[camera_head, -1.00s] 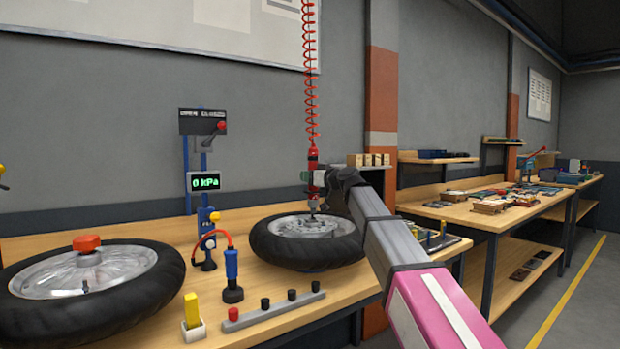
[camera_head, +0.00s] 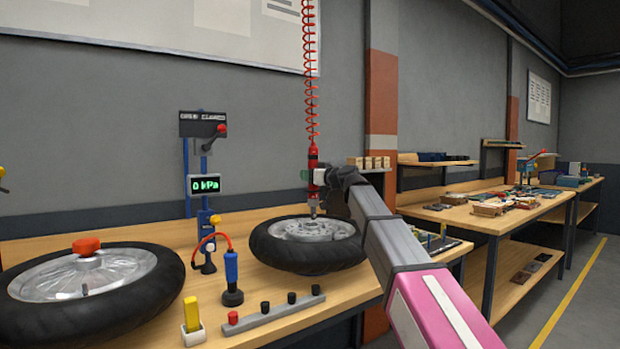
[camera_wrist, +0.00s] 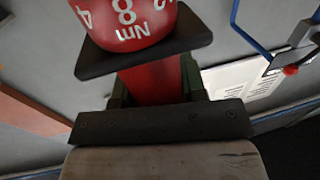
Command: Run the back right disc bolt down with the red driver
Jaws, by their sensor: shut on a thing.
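The red driver (camera_head: 313,158) hangs upright on a red coiled cord, its tip pointing down at the back of the disc. My gripper (camera_head: 318,178) is shut on the driver's body. The wrist view shows the red driver (camera_wrist: 152,85) between the dark jaws (camera_wrist: 155,90), with a dial marked 8 Nm. The disc (camera_head: 312,231) lies in the middle of the right wheel (camera_head: 275,252), which is flat on the bench. The driver tip reaches the back part of the disc. The back right bolt is too small to make out, and contact with it cannot be told.
A second wheel (camera_head: 140,291) with a red cap (camera_head: 86,246) lies at the left. A blue-handled tool (camera_head: 232,272), a grey rail with several black knobs (camera_head: 275,312) and a yellow piece in a white holder (camera_head: 192,318) stand at the front. A gauge post (camera_head: 206,184) stands behind.

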